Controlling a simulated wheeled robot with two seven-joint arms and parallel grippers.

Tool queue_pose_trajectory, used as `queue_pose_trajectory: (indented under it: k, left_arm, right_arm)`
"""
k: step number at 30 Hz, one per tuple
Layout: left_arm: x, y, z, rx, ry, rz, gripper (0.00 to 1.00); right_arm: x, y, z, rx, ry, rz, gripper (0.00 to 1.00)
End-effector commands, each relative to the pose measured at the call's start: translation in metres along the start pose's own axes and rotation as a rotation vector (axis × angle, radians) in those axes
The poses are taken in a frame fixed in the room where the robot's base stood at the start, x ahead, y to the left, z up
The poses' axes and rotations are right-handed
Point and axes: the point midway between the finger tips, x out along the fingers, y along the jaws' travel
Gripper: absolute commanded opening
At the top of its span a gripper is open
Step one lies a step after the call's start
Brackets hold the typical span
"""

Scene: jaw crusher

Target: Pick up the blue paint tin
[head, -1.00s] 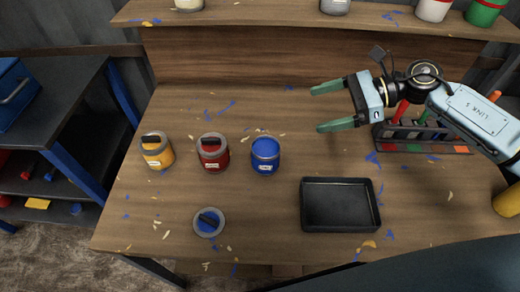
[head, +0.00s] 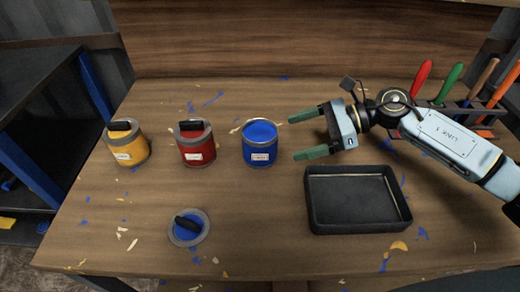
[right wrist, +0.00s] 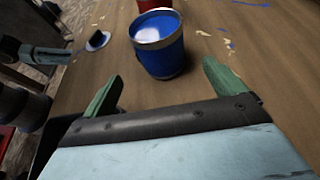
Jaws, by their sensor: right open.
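The blue paint tin (head: 259,146) stands upright and open on the workbench, with blue paint showing at its top. It also shows in the right wrist view (right wrist: 161,55), ahead of the fingers and between their lines. My right gripper (head: 302,134) is open and empty just right of the tin, its green fingers pointing left toward it, with a small gap. The same fingers frame the lower part of the right wrist view (right wrist: 160,85). A blue lid with a black handle (head: 188,227) lies on the bench. My left gripper is not in the head view.
A red tin (head: 195,148) and a yellow tin (head: 127,148) with black-handled lids stand left of the blue tin. A black tray (head: 358,203) lies in front of my right gripper. A tool rack (head: 465,118) stands at the right. Paint flecks dot the bench.

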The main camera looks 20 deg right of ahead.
Motion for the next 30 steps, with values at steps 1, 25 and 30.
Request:
queue_pose_trajectory:
  k: [1,25,30]
  left_arm:
    - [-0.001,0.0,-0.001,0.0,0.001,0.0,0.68]
    - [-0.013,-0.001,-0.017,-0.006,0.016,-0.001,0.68]
    - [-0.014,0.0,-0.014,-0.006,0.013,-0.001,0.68]
  right_arm:
    - [0.012,0.0,0.002,-0.002,-0.005,0.001,0.95]
    - [0.102,-0.002,0.002,0.0,0.0,-0.001,0.95]
    - [0.103,-0.001,0.002,0.0,0.0,-0.001,0.95]
